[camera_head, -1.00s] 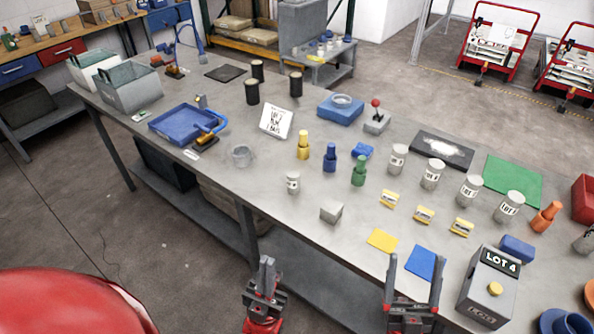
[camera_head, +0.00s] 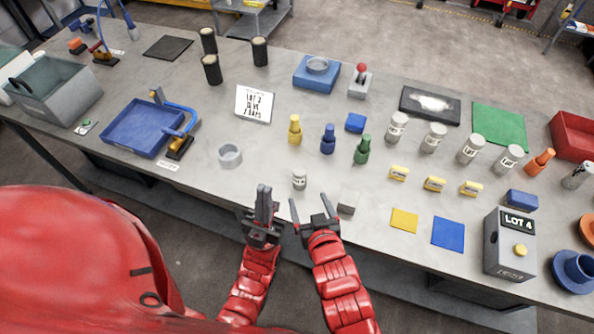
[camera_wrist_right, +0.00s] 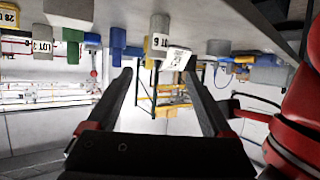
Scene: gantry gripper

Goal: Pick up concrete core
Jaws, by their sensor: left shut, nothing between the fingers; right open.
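Several grey cylinders that look like concrete cores stand upright on the table. The nearest, a small labelled core (camera_head: 300,180), stands near the table's front edge; the right wrist view shows it inverted as a cylinder marked LOT 6 (camera_wrist_right: 159,36). Other labelled cores (camera_head: 397,127) stand in a row further right. My right gripper (camera_head: 311,206) is open and empty, just in front of the small core. In the right wrist view the core appears between and beyond the open fingers (camera_wrist_right: 158,72). My left gripper (camera_head: 264,192) is shut and empty, to the left of it.
A grey block (camera_head: 347,202) sits right of the small core, close to my right gripper. A grey ring-shaped cup (camera_head: 230,155) is at the left. Yellow (camera_head: 295,131), blue (camera_head: 328,140) and green (camera_head: 362,150) bottle-like pieces stand behind. A LOT 4 box (camera_head: 509,243) stands at the right.

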